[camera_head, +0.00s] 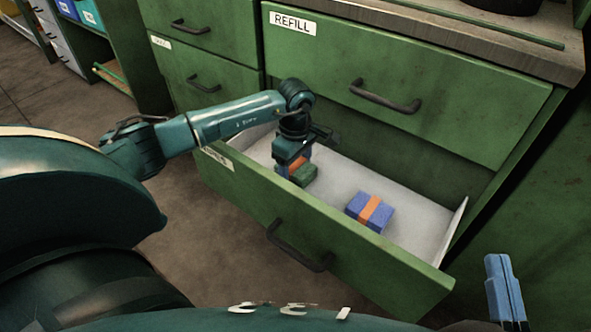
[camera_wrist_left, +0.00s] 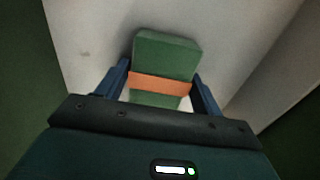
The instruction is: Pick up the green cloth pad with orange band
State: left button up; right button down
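The green cloth pad with orange band (camera_head: 304,175) lies at the left end of the open drawer, partly hidden by my left gripper (camera_head: 290,168). In the left wrist view the pad (camera_wrist_left: 166,55) sits between the two blue fingers of my left gripper (camera_wrist_left: 162,80), with its orange band level with them. The fingers are apart, one on each side, with narrow pale gaps beside the pad; firm contact does not show. My right gripper (camera_head: 505,283) is at the lower right, empty, its blue fingers close together.
A blue pad with an orange band (camera_head: 370,212) lies right of the green one. The open drawer (camera_head: 330,262) has raised walls around both. A closed drawer marked REFILL (camera_head: 440,115) is above, under a worktop (camera_head: 535,58). White drawer floor is free between the pads.

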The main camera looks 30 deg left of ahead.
pick_arm(q)
jog(key=c, duration=0.6)
jog(key=shift+c, duration=0.2)
pick_arm(e)
jog(key=shift+f, duration=0.35)
pick_arm(q)
jog(key=shift+r, duration=0.1)
